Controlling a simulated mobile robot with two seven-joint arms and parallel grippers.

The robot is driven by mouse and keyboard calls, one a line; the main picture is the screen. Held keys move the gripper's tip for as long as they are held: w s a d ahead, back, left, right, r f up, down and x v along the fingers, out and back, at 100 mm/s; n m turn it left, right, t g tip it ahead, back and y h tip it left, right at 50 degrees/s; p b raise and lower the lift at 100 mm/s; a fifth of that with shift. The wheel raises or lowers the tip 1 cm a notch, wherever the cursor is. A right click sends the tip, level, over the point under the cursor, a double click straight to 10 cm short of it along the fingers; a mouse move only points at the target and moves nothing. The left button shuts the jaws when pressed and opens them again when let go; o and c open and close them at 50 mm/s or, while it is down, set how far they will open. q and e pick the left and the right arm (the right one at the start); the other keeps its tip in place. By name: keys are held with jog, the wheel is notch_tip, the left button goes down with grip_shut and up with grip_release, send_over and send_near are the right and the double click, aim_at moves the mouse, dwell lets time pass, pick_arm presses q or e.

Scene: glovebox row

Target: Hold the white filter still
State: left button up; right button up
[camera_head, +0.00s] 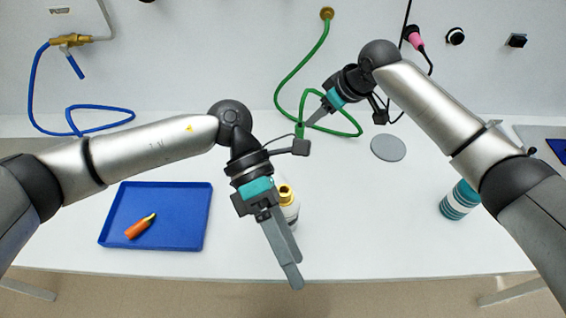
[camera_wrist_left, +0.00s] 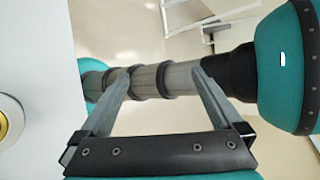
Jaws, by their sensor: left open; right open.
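The white filter (camera_head: 292,212) with a gold top (camera_head: 285,194) stands on the white table near its front middle, partly hidden behind my left gripper. It also shows, cut off, at the left edge of the left wrist view (camera_wrist_left: 12,138). My left gripper (camera_head: 293,278) is open and points down toward the table's front edge. Its fingers (camera_wrist_left: 162,80) are apart, with the filter off to one side, not between them. My right gripper (camera_head: 308,122) is open near the green hose (camera_head: 284,84) at the back; whether it touches the hose I cannot tell.
A blue tray (camera_head: 188,190) holding an orange-handled tool (camera_head: 138,229) lies at the left. A grey disc (camera_head: 388,147) lies right of centre. A teal-and-white striped bottle (camera_head: 458,203) stands at the right. A blue hose (camera_head: 100,107) lies at the back left. The front right of the table is clear.

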pick_arm(q)
jog(key=w+n+t+y, duration=0.2)
jog(key=w+t+y, duration=0.25)
jog(key=w, duration=0.25)
jog(key=n+t+y, duration=0.1)
jog(key=n+t, duration=0.3)
jog(key=t, duration=0.1)
send_near(283, 209)
jog(key=shift+w+d+r, duration=0.15)
jog(key=shift+w+r, duration=0.2)
jog(key=shift+w, duration=0.4)
jog(key=shift+w+f+t, duration=0.1)
jog(key=shift+w+t, duration=0.05)
jog(key=shift+t, duration=0.1)
notch_tip(283, 209, down, 15)
jog(key=shift+r, duration=0.1)
jog(key=shift+c, duration=0.4)
jog(key=c, duration=1.4)
